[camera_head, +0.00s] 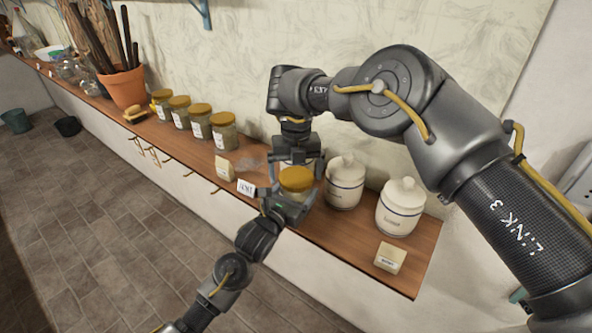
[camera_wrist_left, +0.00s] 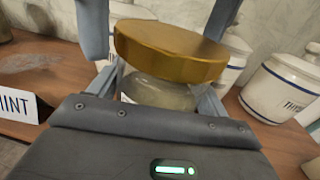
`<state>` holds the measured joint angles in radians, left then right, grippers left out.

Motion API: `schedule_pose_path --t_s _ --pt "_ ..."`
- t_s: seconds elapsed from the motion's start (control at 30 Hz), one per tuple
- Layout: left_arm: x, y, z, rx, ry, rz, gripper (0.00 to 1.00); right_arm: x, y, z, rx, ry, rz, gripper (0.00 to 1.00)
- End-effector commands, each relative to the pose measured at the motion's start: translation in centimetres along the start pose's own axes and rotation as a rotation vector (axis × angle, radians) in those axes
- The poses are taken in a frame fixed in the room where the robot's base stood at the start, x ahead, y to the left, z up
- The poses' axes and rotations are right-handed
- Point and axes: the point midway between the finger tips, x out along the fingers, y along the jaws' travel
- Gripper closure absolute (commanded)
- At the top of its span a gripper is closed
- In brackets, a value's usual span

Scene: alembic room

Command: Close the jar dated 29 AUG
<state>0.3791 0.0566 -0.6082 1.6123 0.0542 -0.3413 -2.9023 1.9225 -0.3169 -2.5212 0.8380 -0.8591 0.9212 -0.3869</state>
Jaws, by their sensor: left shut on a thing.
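A glass jar (camera_wrist_left: 158,92) with a gold lid (camera_head: 296,178) is held near the front edge of the shelf. My left gripper (camera_head: 287,205) is shut around the jar's body from the front. In the left wrist view the lid (camera_wrist_left: 170,50) covers the jar's mouth and looks slightly tilted; I cannot tell if it is seated. My right gripper (camera_head: 298,165) reaches down from above, its fingers on either side of the lid. I cannot tell whether they touch it. The date on this jar cannot be read.
White canisters (camera_head: 346,182) stand close on the right, with another behind my grippers. Several gold-lidded jars (camera_head: 223,131) stand in a row to the left. A MINT card (camera_head: 245,188) and small label blocks (camera_head: 390,257) are on the wooden shelf (camera_head: 415,277).

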Motion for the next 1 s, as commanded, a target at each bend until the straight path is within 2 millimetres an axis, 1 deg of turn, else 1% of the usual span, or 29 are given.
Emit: schedule_pose_path --t_s 0.03,0.07,0.33,0.53,0.57,0.7,0.9,1.0 --pt "0.00 0.01 -0.02 0.000 0.000 0.000 0.86 0.00 -0.01 0.00 0.000 0.000 0.000 0.07" --pt "0.00 0.01 -0.02 0.000 0.000 0.000 0.86 -0.01 -0.01 0.00 0.000 0.000 0.000 0.11" --pt "0.00 0.01 -0.02 0.000 0.000 0.000 0.86 -0.02 -0.01 0.01 0.000 0.000 0.000 0.46" --pt "-0.01 0.01 -0.03 0.000 0.001 0.000 0.86 -0.03 0.00 0.01 0.009 0.000 0.000 0.46" --pt "-0.01 0.01 -0.03 0.000 0.001 0.000 0.86 -0.03 0.00 0.01 0.009 -0.001 0.000 0.18" --pt "-0.01 0.01 -0.03 0.000 0.001 0.000 0.86 -0.03 0.00 0.01 0.009 -0.001 0.000 0.00" --pt "-0.01 0.00 -0.03 0.000 0.001 0.000 0.86 -0.05 0.00 0.01 0.009 -0.001 0.000 0.00" --pt "-0.01 0.00 -0.02 0.000 0.001 0.000 0.86 -0.54 -0.01 0.05 0.009 -0.002 -0.001 0.00"
